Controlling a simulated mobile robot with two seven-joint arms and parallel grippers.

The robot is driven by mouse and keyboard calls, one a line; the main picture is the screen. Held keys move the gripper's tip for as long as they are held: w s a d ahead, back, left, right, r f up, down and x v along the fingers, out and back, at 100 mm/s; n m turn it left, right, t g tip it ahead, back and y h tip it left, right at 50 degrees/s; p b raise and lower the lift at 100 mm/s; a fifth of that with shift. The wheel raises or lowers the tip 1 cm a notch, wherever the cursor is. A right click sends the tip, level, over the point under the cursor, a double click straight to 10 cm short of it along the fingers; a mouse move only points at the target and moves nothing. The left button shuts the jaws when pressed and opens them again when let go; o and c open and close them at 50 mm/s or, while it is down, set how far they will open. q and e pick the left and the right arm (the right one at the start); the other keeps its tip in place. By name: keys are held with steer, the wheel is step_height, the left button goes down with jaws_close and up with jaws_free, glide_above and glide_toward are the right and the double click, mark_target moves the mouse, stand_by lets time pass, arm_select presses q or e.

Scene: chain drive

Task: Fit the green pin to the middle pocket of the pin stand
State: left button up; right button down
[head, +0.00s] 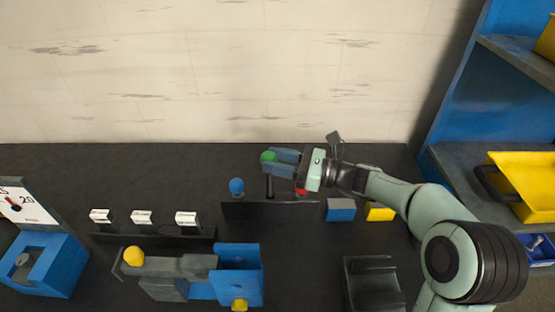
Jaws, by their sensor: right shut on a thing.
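The green pin (268,156) has a round green head and a dark stem below it. My right gripper (280,160), with blue fingers, comes from the right and is shut on the green pin near its head. The pin stand (270,211) is a dark, low block at the back middle of the table. The green pin's stem is upright over the middle of the stand; I cannot tell whether its lower end is inside the pocket. A blue pin (236,186) stands at the stand's left, and a red pin (301,191), partly hidden by the gripper, at its right. My left gripper is out of view.
A blue and a yellow block (380,212) lie right of the stand. A dark rack with white labels (142,217) and a grey-and-blue fixture (238,257) with yellow knobs are at left and front. A dark tray (372,285) stands front right. A wall is behind.

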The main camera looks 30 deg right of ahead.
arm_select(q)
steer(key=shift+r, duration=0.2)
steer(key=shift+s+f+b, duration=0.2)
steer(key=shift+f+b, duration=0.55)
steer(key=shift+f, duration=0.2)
arm_select(e)
steer(key=shift+f, duration=1.4)
steer(key=c, duration=0.6)
jaws_free()
steer(key=shift+f, duration=0.1)
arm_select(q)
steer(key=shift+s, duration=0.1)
arm_select(e)
steer(key=shift+o, duration=0.2)
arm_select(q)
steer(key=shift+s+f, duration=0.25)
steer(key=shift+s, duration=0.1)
arm_select(e)
steer(key=v, duration=1.3)
steer(key=shift+d, duration=0.2)
steer(key=shift+s, duration=0.1)
